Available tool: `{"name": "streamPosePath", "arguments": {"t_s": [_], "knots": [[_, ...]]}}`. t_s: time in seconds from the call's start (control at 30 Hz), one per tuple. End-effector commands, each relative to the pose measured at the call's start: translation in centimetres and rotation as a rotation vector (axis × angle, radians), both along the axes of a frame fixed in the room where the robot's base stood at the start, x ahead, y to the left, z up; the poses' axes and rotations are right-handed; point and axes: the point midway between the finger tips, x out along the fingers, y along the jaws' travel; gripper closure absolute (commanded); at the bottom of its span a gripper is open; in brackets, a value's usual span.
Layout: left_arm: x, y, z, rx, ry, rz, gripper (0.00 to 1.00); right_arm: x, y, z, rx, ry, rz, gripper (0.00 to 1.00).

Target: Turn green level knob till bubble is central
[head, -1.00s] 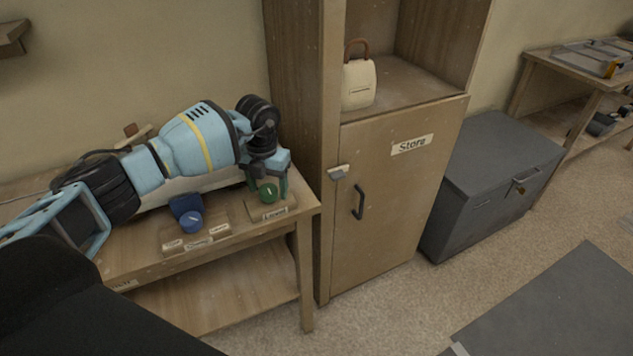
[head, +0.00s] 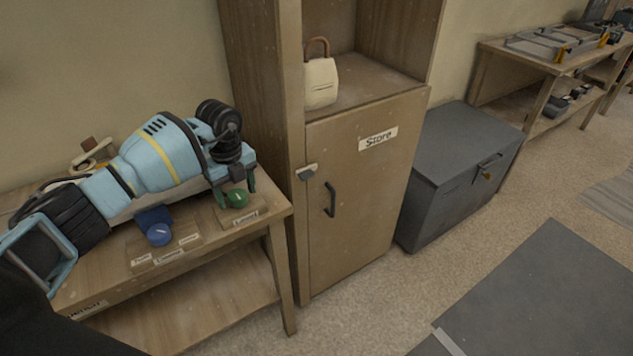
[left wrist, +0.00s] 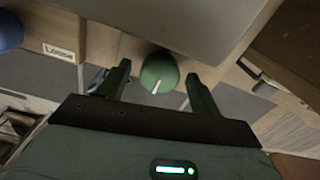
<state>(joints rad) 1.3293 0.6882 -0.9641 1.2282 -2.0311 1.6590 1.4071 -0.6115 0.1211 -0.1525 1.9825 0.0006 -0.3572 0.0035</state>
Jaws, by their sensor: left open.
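The green knob (head: 236,199) sits on a small wooden block with a label near the right end of the workbench. My left gripper (head: 237,192) is open, with one finger on each side of the knob. In the left wrist view the round knob (left wrist: 159,71), with a white pointer line, lies between the two spread fingers (left wrist: 158,84), with gaps visible on both sides. No bubble can be made out in either view. My right gripper is not in view.
A blue knob (head: 156,227) with several small labels is left of the green one on the workbench (head: 105,268). A cabinet marked Store (head: 365,190), holding a cream bag (head: 320,83), stands close to the right. A grey chest (head: 458,165) stands beyond it.

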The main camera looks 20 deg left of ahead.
Motion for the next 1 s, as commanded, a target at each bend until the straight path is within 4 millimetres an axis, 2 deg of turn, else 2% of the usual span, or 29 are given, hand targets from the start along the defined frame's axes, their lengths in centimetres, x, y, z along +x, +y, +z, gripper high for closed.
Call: {"name": "streamPosePath", "arguments": {"t_s": [0.07,0.2,0.5,0.7,1.0], "knots": [[0.0,0.0,0.2,-0.001,-0.001,0.063,0.36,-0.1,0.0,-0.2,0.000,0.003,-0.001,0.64],[0.1,0.0,3.1,0.000,-0.004,0.055,0.36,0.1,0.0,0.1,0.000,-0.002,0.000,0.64],[0.0,0.0,8.1,0.001,-0.003,0.053,0.36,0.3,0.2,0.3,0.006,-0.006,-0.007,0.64],[-0.1,-3.2,5.7,-0.131,-0.012,-0.030,0.36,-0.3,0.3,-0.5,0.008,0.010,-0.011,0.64],[-0.5,-8.0,3.9,-0.346,-0.053,-0.139,0.36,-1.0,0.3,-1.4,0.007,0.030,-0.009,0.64]]}}
